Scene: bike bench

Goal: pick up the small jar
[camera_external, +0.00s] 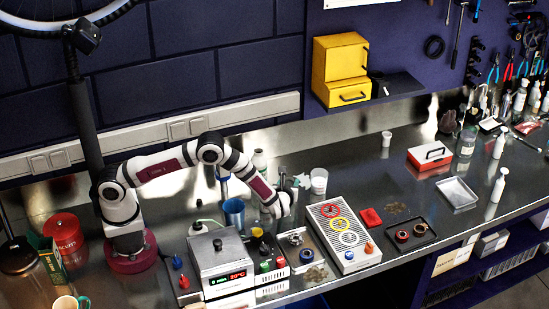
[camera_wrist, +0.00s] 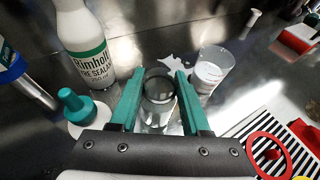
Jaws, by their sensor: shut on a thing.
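The small jar (camera_wrist: 158,112) is a clear glass cylinder with a dark round top in the middle of the wrist view. My gripper (camera_wrist: 160,73) has its two green fingers on either side of the jar and is shut on it. The jar looks upright; whether its base touches the bench cannot be told. In the external view the end of my arm (camera_external: 283,204) is low over the bench, and I cannot make out the jar there.
A white sealant bottle (camera_wrist: 86,50) and a green-topped item (camera_wrist: 82,105) stand to the left. A measuring cup (camera_wrist: 211,70) is close on the right. A striped plate with coloured rings (camera_external: 343,232) and a hotplate (camera_external: 219,262) flank the arm's end.

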